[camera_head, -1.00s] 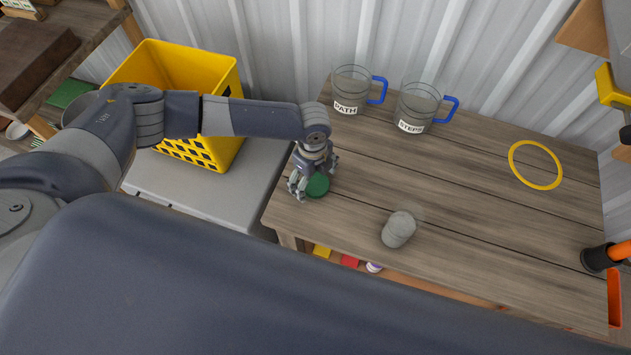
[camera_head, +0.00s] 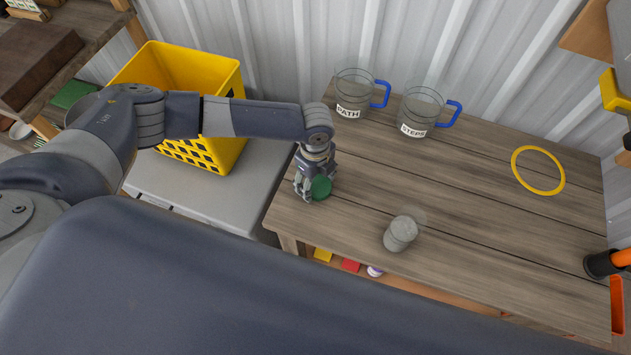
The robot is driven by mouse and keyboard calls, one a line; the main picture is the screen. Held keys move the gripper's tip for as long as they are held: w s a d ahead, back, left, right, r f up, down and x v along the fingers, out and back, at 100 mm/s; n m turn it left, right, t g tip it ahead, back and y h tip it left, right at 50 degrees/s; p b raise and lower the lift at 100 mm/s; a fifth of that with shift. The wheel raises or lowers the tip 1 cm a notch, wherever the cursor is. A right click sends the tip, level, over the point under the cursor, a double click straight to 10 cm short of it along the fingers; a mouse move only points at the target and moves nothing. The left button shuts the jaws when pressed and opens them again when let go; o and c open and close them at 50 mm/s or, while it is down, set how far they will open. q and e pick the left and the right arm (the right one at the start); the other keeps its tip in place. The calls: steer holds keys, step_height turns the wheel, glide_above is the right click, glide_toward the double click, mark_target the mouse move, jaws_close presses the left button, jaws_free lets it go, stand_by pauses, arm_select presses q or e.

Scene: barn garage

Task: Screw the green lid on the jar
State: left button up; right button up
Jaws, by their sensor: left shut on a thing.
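The green lid (camera_head: 321,188) is at the left end of the wooden table. My left gripper (camera_head: 312,190) is shut on the lid, its fingers pointing down around it. Whether the lid touches the table I cannot tell. The jar (camera_head: 401,233) is a greyish, see-through cylinder standing near the table's front edge, to the right of the lid and apart from it. Its top shows no lid. My right gripper is not in view.
Two clear mugs with blue handles, labelled PATH (camera_head: 353,96) and STEPS (camera_head: 420,112), stand at the back of the wooden table (camera_head: 480,215). A yellow ring (camera_head: 538,171) lies at the right. A yellow crate (camera_head: 205,80) stands left, behind my left arm.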

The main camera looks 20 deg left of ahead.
arm_select(q)
steer(key=shift+r, duration=0.45)
steer(key=shift+s+d+r+b, duration=0.2)
steer(key=shift+s+r+b, duration=0.35)
steer(key=shift+r, duration=0.35)
steer(key=s+d, duration=0.1)
steer(key=s, duration=0.3)
steer(key=s+d+r+b, duration=0.1)
steer(key=s+d, duration=0.1)
steer(key=s, duration=0.2)
steer(key=s+d+b, duration=0.1)
steer(key=s+d, duration=0.1)
steer(key=s, duration=0.2)
steer(key=shift+s+d+r, duration=0.1)
steer(key=shift+r, duration=0.05)
steer(key=shift+s+d+r, duration=0.15)
steer(key=shift+s+d, duration=0.15)
steer(key=shift+s, duration=0.45)
steer(key=shift+w, duration=0.1)
